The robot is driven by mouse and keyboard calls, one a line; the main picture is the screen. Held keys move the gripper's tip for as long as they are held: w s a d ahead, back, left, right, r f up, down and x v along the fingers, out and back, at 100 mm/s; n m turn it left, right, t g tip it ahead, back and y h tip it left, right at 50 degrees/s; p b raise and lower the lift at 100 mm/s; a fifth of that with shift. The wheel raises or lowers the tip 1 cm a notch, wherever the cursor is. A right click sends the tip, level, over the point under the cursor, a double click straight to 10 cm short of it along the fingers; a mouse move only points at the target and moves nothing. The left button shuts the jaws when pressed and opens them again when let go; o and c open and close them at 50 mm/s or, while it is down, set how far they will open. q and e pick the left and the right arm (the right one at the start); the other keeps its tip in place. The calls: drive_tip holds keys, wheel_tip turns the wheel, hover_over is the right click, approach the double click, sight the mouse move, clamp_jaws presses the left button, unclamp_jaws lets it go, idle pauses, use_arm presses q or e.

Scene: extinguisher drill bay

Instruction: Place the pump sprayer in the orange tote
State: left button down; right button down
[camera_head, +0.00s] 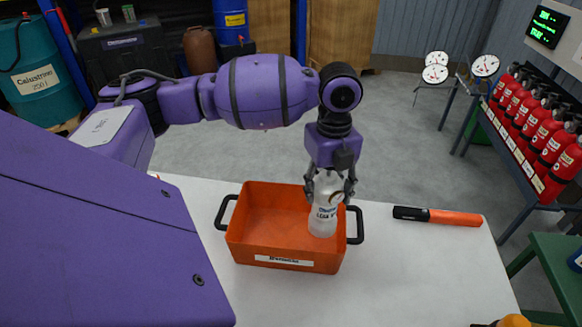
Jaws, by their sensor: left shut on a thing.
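The orange tote (262,243) stands on the white table, with a black handle at each end and a label on its front wall. My left gripper (331,188) is shut on the upper part of the pump sprayer, from above. The fingers hide the sprayer's top. The sprayer's lower end shows inside the tote's outline; I cannot tell if it touches the floor of the tote. My right gripper is not in view.
A black and orange flashlight-like baton (437,216) lies on the white table (420,270) right of the tote. An orange object (514,321) is cut off at the bottom right. Red extinguishers (541,135) stand on a rack at the right. The table between tote and baton is clear.

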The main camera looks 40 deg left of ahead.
use_arm(q)
drive_tip(key=w+a+f+m+b, duration=0.1)
drive_tip(key=w+a+f+m, duration=0.1)
drive_tip(key=f+m, duration=0.4)
drive_tip(key=shift+a+f+m, duration=0.4)
drive_tip(key=shift+a+f, duration=0.35)
drive_tip(key=shift+f, duration=1.55)
drive_tip(key=shift+f, duration=0.15)
drive_tip(key=c, duration=0.8)
unclamp_jaws()
drive_tip(key=shift+s+f, duration=0.1)
drive_tip(key=shift+s, duration=0.05)
wheel_tip(320, 180, up, 12)
drive_tip(key=shift+r, duration=0.15)
